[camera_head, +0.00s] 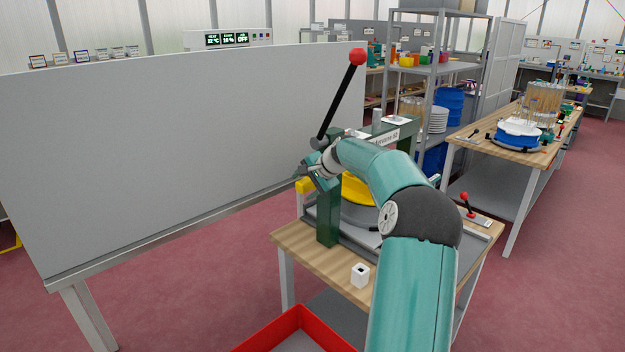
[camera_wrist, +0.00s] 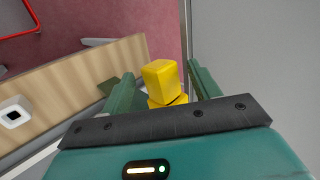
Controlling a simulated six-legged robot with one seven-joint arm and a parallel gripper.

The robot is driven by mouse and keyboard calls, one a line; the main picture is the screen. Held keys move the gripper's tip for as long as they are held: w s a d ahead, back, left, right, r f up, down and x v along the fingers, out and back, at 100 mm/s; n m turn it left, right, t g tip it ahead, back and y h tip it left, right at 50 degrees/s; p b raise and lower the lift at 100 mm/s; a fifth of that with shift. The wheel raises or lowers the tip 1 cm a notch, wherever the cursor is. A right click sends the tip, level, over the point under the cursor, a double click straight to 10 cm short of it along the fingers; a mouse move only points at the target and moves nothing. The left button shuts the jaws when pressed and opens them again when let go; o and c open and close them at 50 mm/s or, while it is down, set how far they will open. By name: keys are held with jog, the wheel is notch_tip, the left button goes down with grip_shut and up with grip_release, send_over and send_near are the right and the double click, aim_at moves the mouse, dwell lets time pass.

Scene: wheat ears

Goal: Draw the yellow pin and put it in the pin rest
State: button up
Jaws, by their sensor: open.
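The yellow pin (camera_head: 304,186) shows as a block-like head beside the green press frame (camera_head: 328,215). In the wrist view the yellow pin (camera_wrist: 160,80) stands between the two green fingers of my gripper (camera_wrist: 160,70), with gaps on both sides. My gripper (camera_head: 312,174) is open at the pin, not closed on it. The pin's lower part is hidden behind my gripper's palm. A small white block with a dark hole, likely the pin rest (camera_head: 360,275), stands on the wooden table's front part; it also shows in the wrist view (camera_wrist: 15,112).
The press has a black lever with a red knob (camera_head: 357,57) rising above my gripper. A large grey panel (camera_head: 150,150) stands close on the left. A red tray (camera_head: 297,318) is below at the front. A shelf rack (camera_head: 437,70) is behind.

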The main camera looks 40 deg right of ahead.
jog(key=shift+w+f, duration=0.1)
jog(key=shift+f, duration=0.05)
jog(key=shift+c, duration=0.2)
grip_shut()
jog(key=shift+a, duration=0.6)
dwell(0.4)
jog(key=c, duration=0.6)
grip_release()
grip_shut()
jog(key=a, duration=0.7)
